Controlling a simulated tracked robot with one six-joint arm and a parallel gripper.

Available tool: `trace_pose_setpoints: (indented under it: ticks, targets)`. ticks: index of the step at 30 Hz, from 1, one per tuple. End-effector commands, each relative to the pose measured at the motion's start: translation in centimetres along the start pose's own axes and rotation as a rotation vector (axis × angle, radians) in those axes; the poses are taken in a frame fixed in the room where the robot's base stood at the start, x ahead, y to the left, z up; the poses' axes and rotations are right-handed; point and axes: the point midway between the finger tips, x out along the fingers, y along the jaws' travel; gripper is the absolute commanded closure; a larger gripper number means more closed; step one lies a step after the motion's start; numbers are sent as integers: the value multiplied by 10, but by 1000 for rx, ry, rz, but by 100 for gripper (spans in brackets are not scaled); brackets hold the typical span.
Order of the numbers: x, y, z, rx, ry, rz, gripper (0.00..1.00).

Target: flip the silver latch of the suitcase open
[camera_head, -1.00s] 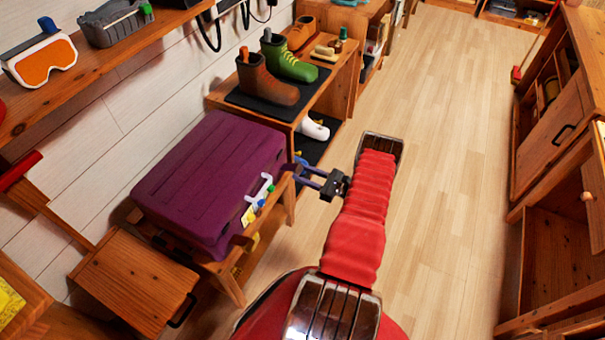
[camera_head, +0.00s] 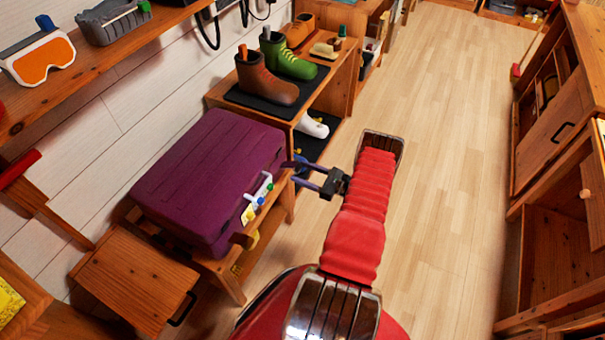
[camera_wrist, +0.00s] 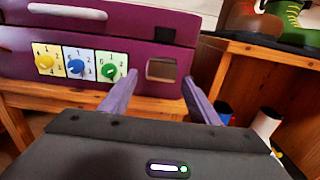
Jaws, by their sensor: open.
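A purple suitcase (camera_head: 210,175) lies flat on a low wooden bench. In the wrist view its front side (camera_wrist: 150,25) shows a silver latch (camera_wrist: 162,69), a rectangular plate at the right end. My gripper (camera_head: 291,172) is at the suitcase's right front corner in the head view. In the wrist view my gripper (camera_wrist: 160,79) is open, with one finger on each side of the latch in the picture. Nothing is between the fingers. I cannot tell whether a fingertip touches the suitcase. The latch cannot be made out in the head view.
Yellow, blue and green dials (camera_wrist: 78,68) sit left of the latch, below a white handle (camera_wrist: 67,11). A wooden shoe rack (camera_head: 300,115) with boots stands beyond the suitcase, close to my gripper's right in the wrist view. The floor (camera_head: 440,170) to the right is clear.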

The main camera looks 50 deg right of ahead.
Motion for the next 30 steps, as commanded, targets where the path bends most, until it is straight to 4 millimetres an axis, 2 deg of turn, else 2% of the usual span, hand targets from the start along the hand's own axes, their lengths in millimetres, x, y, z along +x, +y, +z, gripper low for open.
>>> trace_pose_setpoints:
  ticks: [5, 24, 30]
  targets:
    - [-17, -1, 0, 0, 0, -2, 44]
    - [-122, 0, -1, 0, 1, -2, 44]
    - [-134, 0, -2, 1, 1, 0, 44]
